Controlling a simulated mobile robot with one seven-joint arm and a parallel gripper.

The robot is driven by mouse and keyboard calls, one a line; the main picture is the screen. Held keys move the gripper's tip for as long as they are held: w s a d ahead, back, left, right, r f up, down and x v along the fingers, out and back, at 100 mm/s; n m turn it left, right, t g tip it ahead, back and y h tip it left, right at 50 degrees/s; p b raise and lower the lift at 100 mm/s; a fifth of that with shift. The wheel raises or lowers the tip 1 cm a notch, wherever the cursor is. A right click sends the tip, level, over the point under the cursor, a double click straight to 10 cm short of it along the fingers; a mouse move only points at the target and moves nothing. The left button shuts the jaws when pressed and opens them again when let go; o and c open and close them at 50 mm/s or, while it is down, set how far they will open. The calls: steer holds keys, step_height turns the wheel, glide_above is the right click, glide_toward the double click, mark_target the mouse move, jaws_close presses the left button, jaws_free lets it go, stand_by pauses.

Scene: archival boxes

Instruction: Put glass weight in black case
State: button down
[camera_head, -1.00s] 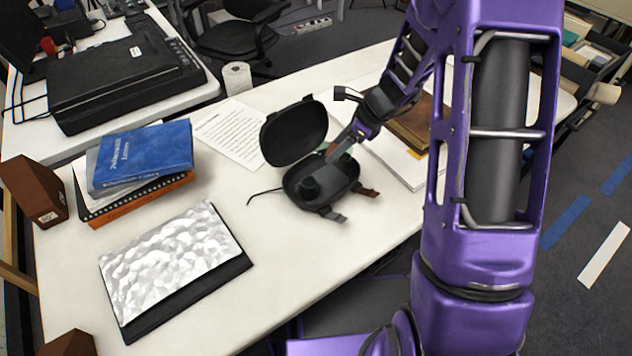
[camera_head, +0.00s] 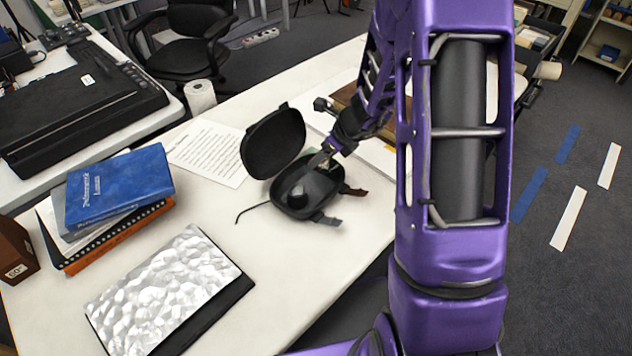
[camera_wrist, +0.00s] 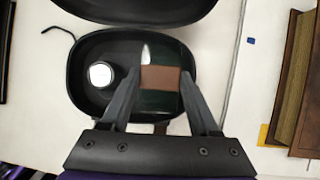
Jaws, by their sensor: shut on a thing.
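The black case (camera_head: 277,187) stands open on the white table, its lid (camera_head: 273,143) tipped back. My gripper (camera_head: 318,166) reaches down over the right part of the case. In the wrist view my gripper (camera_wrist: 158,88) is shut on a glossy dark green piece with a brown band, which looks like the glass weight (camera_wrist: 160,102). It lies within the case's outline; whether it touches the case floor cannot be told. A dark round piece (camera_head: 297,198) sits in the case's left part; its bright white top shows in the wrist view (camera_wrist: 101,74).
A blue book (camera_head: 115,190) lies on a stack at left. A silvery crumpled sheet on a black folder (camera_head: 165,285) lies at front left. A printed page (camera_head: 208,150) is behind the case. A brown book (camera_wrist: 305,95) is close on the right.

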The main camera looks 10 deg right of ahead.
step_height(320, 180, down, 6)
steer(key=shift+f+b, duration=0.1)
steer(key=shift+b, duration=1.05)
steer(key=shift+c, duration=0.6)
jaws_free()
steer(key=shift+d, duration=0.1)
steer(key=shift+s+d+r, duration=0.1)
steer(key=shift+r, duration=0.3)
steer(key=p+v, duration=0.4)
steer(key=v, duration=0.7)
steer(key=shift+s, duration=0.1)
